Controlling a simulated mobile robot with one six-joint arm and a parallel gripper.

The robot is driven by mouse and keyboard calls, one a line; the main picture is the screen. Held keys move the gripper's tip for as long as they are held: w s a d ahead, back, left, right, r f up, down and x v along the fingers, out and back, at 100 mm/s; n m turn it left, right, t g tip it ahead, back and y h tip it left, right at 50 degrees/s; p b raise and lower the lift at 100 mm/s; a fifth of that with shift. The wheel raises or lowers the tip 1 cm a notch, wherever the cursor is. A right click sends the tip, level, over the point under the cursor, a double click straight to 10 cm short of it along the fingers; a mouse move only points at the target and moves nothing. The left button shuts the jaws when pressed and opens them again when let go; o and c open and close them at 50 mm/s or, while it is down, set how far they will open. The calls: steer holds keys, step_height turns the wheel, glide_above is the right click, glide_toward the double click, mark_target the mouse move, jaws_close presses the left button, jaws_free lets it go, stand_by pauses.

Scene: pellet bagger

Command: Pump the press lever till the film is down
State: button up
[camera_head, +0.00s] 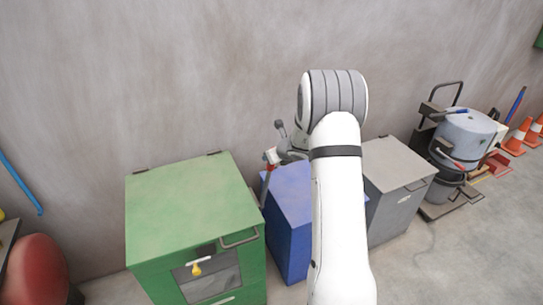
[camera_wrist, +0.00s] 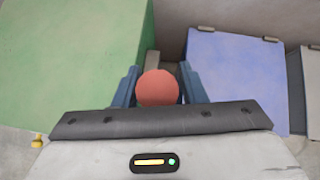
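The press lever's red ball knob (camera_wrist: 157,88) sits between the two blue fingers of my gripper (camera_wrist: 158,86) in the wrist view. The fingers lie against both sides of the knob, and no clear gap shows. In the head view my gripper (camera_head: 272,157) is above the gap between the green box and the blue box, with a bit of red at its tip. A thin upright bar (camera_head: 264,187), apparently the lever, runs down from it into that gap. The lever's foot is hidden. I cannot make out the film.
The green box (camera_head: 190,200) with a front window and yellow knob (camera_head: 196,268) stands left. The blue box (camera_head: 290,190) and grey box (camera_head: 398,162) stand to the right, partly behind my arm. A cart with a drum (camera_head: 465,135) and cones stand far right. A wall closes the back.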

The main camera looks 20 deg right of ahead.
steer(key=shift+o, duration=1.1)
steer(key=shift+s, duration=0.1)
steer(key=b+v, duration=0.1)
steer(key=v, duration=0.6)
steer(key=shift+s+r, duration=0.2)
steer(key=shift+s, duration=0.05)
